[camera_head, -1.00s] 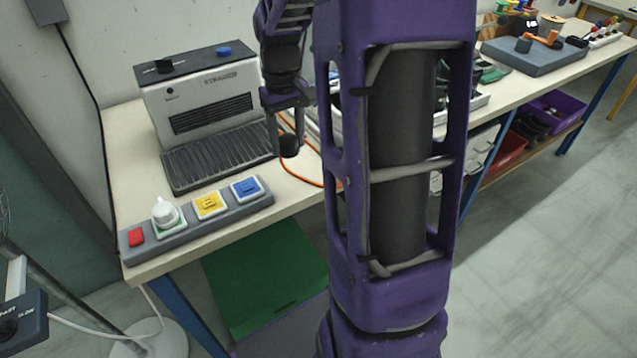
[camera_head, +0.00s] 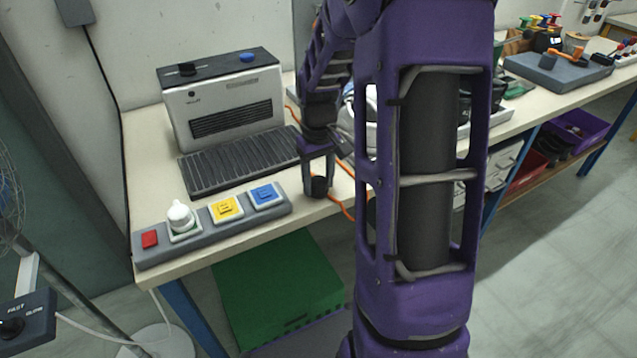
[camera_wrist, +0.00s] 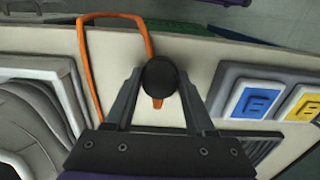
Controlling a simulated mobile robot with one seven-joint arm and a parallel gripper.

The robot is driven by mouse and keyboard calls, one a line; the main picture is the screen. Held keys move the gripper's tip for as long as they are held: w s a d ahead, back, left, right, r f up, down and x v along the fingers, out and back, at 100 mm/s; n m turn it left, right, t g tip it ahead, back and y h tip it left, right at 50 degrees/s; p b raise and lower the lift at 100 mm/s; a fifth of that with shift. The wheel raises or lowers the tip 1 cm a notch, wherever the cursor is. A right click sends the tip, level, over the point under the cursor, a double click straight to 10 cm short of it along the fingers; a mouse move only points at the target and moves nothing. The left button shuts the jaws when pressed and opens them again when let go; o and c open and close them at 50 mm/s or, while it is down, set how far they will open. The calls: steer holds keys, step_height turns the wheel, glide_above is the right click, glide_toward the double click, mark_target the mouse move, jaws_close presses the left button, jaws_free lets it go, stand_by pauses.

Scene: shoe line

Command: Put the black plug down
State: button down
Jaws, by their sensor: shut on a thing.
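The black plug (camera_wrist: 160,76) is round and dark, with an orange cord (camera_wrist: 84,60) near it in the wrist view. My gripper (camera_head: 318,184) is shut on the plug, which also shows between its fingertips in the head view (camera_head: 319,187). The plug is over the table (camera_head: 330,206) near its front edge, to the right of the power strip. I cannot tell whether it touches the tabletop. The grey power strip (camera_head: 160,254) has a red switch, a socket filled by a white plug (camera_head: 180,216), and yellow (camera_head: 227,208) and blue (camera_head: 265,195) sockets.
A grey heater-like machine (camera_head: 225,105) with a ribbed tray (camera_head: 240,165) stands behind the strip. A green box (camera_head: 275,290) sits below the table. A fan (camera_head: 10,200) stands at the left.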

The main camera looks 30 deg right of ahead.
mark_target(318, 179)
steer(key=shift+f, duration=0.1)
steer(key=shift+f, duration=0.15)
steer(key=shift+c, duration=1.2)
jaws_free()
step_height(318, 179, up, 12)
steer(key=p, duration=0.2)
steer(key=shift+r, duration=0.2)
